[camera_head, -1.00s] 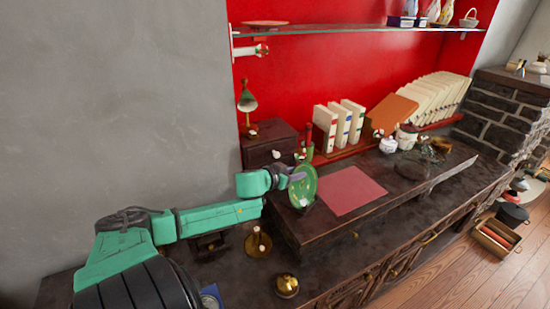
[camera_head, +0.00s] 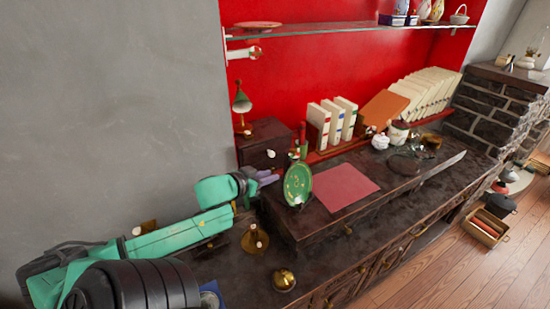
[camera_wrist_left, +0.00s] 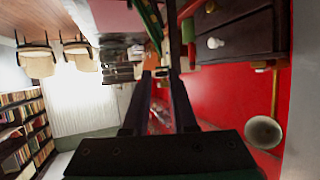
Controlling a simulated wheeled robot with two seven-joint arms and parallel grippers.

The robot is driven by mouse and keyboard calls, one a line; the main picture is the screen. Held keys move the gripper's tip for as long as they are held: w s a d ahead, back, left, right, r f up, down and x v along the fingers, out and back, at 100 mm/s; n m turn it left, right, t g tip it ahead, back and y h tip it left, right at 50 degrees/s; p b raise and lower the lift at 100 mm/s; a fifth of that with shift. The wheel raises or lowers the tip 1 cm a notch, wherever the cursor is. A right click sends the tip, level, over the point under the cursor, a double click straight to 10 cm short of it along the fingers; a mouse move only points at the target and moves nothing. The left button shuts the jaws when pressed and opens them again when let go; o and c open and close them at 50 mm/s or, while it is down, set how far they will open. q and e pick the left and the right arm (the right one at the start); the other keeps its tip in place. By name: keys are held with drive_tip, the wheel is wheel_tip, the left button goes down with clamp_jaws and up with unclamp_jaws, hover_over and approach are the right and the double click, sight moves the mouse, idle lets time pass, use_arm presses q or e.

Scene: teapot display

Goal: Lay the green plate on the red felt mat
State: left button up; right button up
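The green plate (camera_head: 298,184) stands upright, tilted slightly, on a small dark stand at the left end of the raised dark shelf top. Its patterned face is toward the head camera. The red felt mat (camera_head: 343,188) lies flat and bare just to the right of the plate. My right gripper is not in view.
A dark drawer box (camera_head: 265,144) stands behind my left gripper. White books (camera_head: 331,121) line the back. Brass pieces (camera_head: 255,240) stand on the lower counter in front. A glass shelf (camera_head: 350,31) crosses above. A white pot (camera_head: 380,141) is beyond the mat.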

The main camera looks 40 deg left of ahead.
sight(291, 170)
use_arm(q)
drive_tip(key=x, duration=1)
drive_tip(key=shift+w+a, duration=0.1)
drive_tip(key=shift+w, duration=0.25)
drive_tip(key=x, duration=0.4)
drive_tip(key=shift+f, duration=0.2)
drive_tip(key=shift+s, duration=0.15)
clamp_jaws()
drive_tip(key=shift+s, duration=0.1)
idle(0.4)
